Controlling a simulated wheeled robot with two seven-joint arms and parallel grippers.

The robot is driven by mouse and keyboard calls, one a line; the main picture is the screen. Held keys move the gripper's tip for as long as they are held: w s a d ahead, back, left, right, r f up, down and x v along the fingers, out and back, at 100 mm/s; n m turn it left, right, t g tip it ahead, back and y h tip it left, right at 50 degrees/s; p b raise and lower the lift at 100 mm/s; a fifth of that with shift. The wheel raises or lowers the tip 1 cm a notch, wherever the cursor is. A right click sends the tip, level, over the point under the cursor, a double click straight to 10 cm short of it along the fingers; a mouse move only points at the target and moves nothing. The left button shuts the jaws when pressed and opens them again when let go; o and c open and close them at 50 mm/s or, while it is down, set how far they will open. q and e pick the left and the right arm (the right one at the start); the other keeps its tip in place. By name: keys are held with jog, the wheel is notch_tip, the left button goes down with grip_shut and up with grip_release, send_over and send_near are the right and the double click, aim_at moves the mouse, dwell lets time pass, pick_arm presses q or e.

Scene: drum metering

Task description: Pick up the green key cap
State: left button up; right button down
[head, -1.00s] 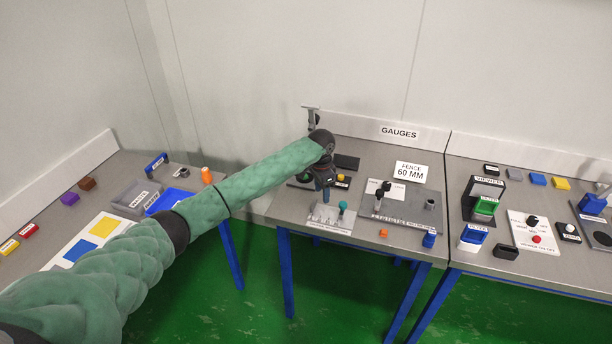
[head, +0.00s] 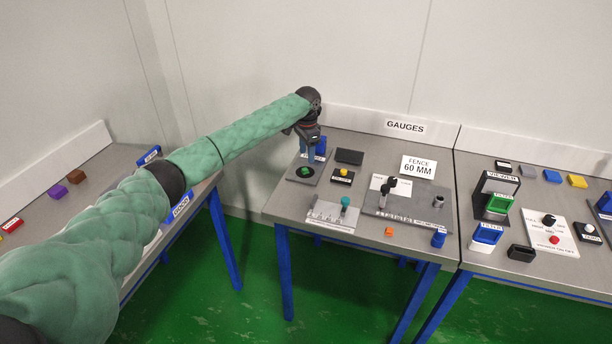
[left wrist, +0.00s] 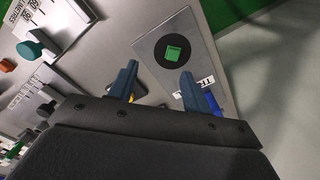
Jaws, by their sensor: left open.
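The green key cap (head: 306,171) sits on a black disc on a grey plate (head: 296,180) at the left of the gauges table. In the left wrist view the green key cap (left wrist: 173,53) shows as a small square in the middle of the black disc (left wrist: 160,60). My left gripper (head: 311,155) is just behind the cap in the head view. In the left wrist view its fingers (left wrist: 160,72) are open and empty, and the cap appears beyond the fingertips, apart from them. My right gripper is not in view.
A yellow button (head: 344,173) on a black base and a dark block (head: 349,156) stand to the right of the plate. A blue block (head: 321,147) is close behind the gripper. A teal-knobbed pin (head: 345,201) stands in front. The wall is close behind.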

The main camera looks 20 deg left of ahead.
aim_at(305, 169)
pick_arm(q)
jog(key=shift+w+a+f+b, duration=0.4)
jog(key=shift+w+f+b, duration=0.1)
jog(key=shift+w, duration=0.15)
jog(key=shift+w+a+f, duration=0.1)
jog(key=shift+w, duration=0.05)
jog(key=shift+f+p, duration=0.6)
jog(key=shift+f, duration=0.4)
jog(key=f+p, duration=0.2)
jog(key=f, duration=0.2)
jog(key=shift+w+a+p, duration=0.15)
jog(key=shift+w+p, duration=0.15)
jog(key=shift+p, duration=0.1)
jog(key=shift+f, duration=0.65)
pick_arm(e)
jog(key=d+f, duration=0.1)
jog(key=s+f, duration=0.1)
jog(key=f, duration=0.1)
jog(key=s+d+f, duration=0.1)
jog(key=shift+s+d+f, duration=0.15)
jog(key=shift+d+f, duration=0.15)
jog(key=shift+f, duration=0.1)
pick_arm(q)
jog(key=shift+c, duration=0.4)
grip_shut()
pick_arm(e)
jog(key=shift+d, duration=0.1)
